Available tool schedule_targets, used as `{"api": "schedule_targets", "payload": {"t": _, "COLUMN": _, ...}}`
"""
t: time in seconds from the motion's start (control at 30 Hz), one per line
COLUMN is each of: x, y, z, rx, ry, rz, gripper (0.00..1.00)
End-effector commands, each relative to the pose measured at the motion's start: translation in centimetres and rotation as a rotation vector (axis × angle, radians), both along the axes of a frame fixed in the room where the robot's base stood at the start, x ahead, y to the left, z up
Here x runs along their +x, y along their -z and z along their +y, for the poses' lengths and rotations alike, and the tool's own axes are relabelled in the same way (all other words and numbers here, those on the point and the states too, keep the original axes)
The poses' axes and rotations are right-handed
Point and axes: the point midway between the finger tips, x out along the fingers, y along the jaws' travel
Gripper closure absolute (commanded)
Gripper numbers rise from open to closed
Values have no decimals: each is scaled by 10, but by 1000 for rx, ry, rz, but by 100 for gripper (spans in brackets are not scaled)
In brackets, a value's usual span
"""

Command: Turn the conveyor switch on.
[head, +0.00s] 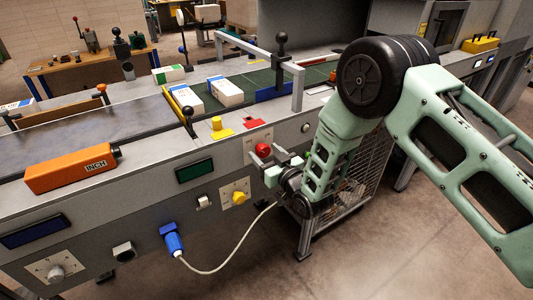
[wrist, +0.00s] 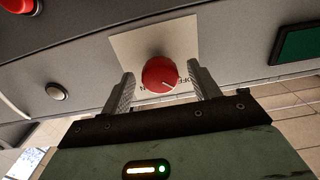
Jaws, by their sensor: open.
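The conveyor switch is a round red knob (head: 263,149) on a pale plate on the front panel of the conveyor. In the wrist view the knob (wrist: 159,73) shows a light line on its face. An OFF label is beside it at the right, with a partly hidden label at the lower left. My gripper (head: 272,157) is at the knob. In the wrist view my gripper (wrist: 160,86) is open, with one finger on each side of the knob and visible gaps between. I cannot tell any contact.
A yellow knob (head: 239,197), a green display (head: 194,170) and a blue plug (head: 172,239) with a white cable are on the same panel. Boxed reams (head: 226,91) lie on the conveyor. An orange tool (head: 70,170) lies at the left. A wire cage (head: 345,195) stands below my arm.

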Motion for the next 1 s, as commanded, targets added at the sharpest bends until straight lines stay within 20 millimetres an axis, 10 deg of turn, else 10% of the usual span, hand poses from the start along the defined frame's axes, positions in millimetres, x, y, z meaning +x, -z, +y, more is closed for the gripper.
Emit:
{"api": "schedule_targets", "payload": {"t": 0.07, "x": 0, "y": 0, "z": 0, "rx": 0, "ry": 0, "rz": 0, "gripper": 39}}
{"api": "schedule_targets", "payload": {"t": 0.23, "x": 0, "y": 0, "z": 0, "rx": 1, "ry": 0, "rz": -1, "gripper": 84}}
{"api": "schedule_targets", "payload": {"t": 1.0, "x": 1, "y": 5, "z": -1, "rx": 275, "ry": 0, "rz": 179, "gripper": 83}}
